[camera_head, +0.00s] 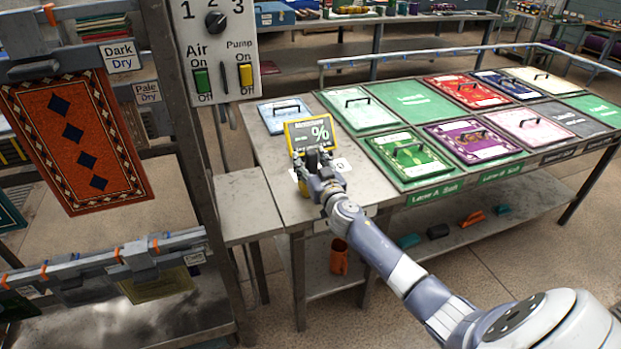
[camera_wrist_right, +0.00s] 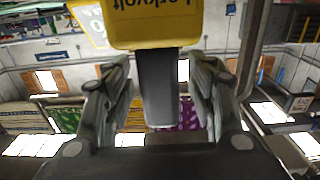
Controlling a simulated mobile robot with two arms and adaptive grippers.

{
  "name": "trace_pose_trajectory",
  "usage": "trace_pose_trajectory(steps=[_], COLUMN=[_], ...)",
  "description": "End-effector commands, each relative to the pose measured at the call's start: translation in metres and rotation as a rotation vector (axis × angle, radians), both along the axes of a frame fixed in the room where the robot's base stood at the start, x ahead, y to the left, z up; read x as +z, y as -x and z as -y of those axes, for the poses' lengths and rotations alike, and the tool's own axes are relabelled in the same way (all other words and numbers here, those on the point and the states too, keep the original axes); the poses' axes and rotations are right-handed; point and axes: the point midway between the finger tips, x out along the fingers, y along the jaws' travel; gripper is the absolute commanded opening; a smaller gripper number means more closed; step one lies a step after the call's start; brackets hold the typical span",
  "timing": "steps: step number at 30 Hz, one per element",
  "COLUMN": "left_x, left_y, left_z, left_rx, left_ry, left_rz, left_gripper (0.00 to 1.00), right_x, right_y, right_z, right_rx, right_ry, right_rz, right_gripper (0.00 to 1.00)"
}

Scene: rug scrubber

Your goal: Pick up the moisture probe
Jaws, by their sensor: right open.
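The moisture probe shows in the right wrist view as a yellow block with dark lettering (camera_wrist_right: 155,25) and a dark grey bar (camera_wrist_right: 158,88) below it. In the head view, a yellow-edged dark display with a % sign (camera_head: 312,132) stands at the table's left end, just behind my right gripper (camera_head: 313,158). My right gripper (camera_wrist_right: 160,100) is open, with one finger on each side of the grey bar and visible gaps. The arm hides much of the yellow piece in the head view. My left gripper is not in view.
The metal table (camera_head: 262,152) holds several coloured rug panels with handles (camera_head: 408,155) at right. A switch panel (camera_head: 216,45) and rack with a hanging orange rug (camera_head: 78,140) stand at left. A small side table (camera_head: 245,205) adjoins. An orange cup (camera_head: 339,257) is below.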

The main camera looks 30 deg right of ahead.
Motion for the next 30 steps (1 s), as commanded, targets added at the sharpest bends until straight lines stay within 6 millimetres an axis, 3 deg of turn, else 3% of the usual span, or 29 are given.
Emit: trace_pose_trajectory(steps=[4,9,11,23,30], left_x=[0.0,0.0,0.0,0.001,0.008], left_y=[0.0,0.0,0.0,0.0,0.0], left_z=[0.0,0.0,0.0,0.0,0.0], left_rx=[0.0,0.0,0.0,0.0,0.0], left_ry=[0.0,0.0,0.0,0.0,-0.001], left_rz=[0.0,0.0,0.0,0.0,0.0], left_gripper=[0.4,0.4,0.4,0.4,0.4], right_x=[0.0,0.0,0.0,0.004,0.028], right_y=[0.0,0.0,0.0,0.0,0.0], right_z=[0.0,0.0,0.0,0.0,0.001], right_rx=[0.0,0.0,0.0,0.0,0.0], right_ry=[0.0,0.0,0.0,0.001,0.002], right_rz=[0.0,0.0,0.0,0.003,0.006], right_gripper=[0.49,0.11,0.0,0.0,0.0])
